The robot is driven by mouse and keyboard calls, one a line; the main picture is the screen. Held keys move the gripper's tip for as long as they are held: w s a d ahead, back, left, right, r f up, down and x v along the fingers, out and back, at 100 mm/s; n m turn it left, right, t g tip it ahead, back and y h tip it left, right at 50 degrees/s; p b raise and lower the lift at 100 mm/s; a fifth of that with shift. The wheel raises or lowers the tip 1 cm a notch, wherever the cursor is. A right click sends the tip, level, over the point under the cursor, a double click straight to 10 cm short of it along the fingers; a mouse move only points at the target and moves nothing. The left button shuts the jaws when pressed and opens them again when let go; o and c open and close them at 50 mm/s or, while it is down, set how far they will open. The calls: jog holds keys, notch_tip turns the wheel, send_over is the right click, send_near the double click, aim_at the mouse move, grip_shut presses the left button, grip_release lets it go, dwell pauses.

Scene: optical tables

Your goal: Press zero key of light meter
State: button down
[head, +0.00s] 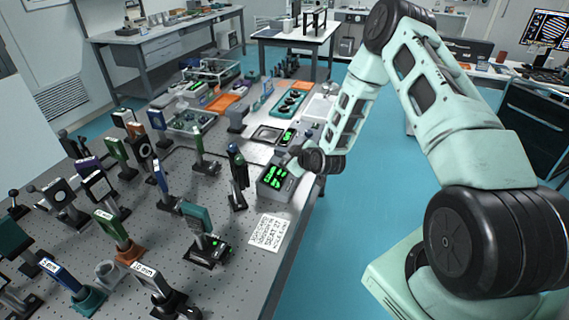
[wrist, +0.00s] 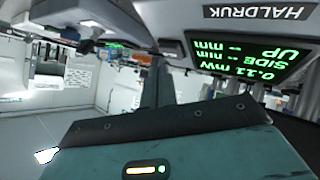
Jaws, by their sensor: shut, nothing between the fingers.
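The light meter (head: 286,193) is a grey box with a green-lit display, near the right edge of the optical table. In the wrist view its display (wrist: 258,52) appears upside down and reads 0.11 mW, with SIDE and UP lines; the HALDRUK label is on its casing. My gripper (head: 296,153) is at the meter's far right side in the head view, close to its top. In the wrist view my gripper (wrist: 158,85) is shut and empty, its fingers reaching up towards the meter's casing. The zero key cannot be made out, and contact cannot be told.
A second green-lit box (head: 288,136) stands just behind the meter. A printed paper (head: 267,232) lies in front of it. Several post-mounted optics crowd the left of the table, with a dark one (head: 238,178) close beside the meter. The blue floor (head: 375,220) to the right is open.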

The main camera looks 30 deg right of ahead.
jog(key=shift+w+a+f+b, duration=0.1)
jog(key=shift+w+f+b, duration=0.05)
jog(key=shift+f+b, duration=0.3)
jog(key=shift+f+b, duration=0.3)
jog(key=shift+b, duration=0.1)
dwell(0.6)
jog(key=shift+r, duration=0.1)
jog(key=shift+r+p, duration=0.4)
jog(key=shift+r, duration=0.3)
jog(key=shift+s+d+r+p, duration=0.25)
jog(key=shift+r+p, duration=0.2)
jog(key=shift+r, duration=0.35)
jog(key=shift+s+d+r+p, duration=0.15)
jog(key=shift+s+r+p, duration=0.25)
jog(key=shift+r, duration=0.35)
jog(key=shift+s+d+r+p, duration=0.2)
jog(key=shift+r+p, duration=0.3)
jog(key=shift+r, duration=0.3)
jog(key=shift+r, duration=0.1)
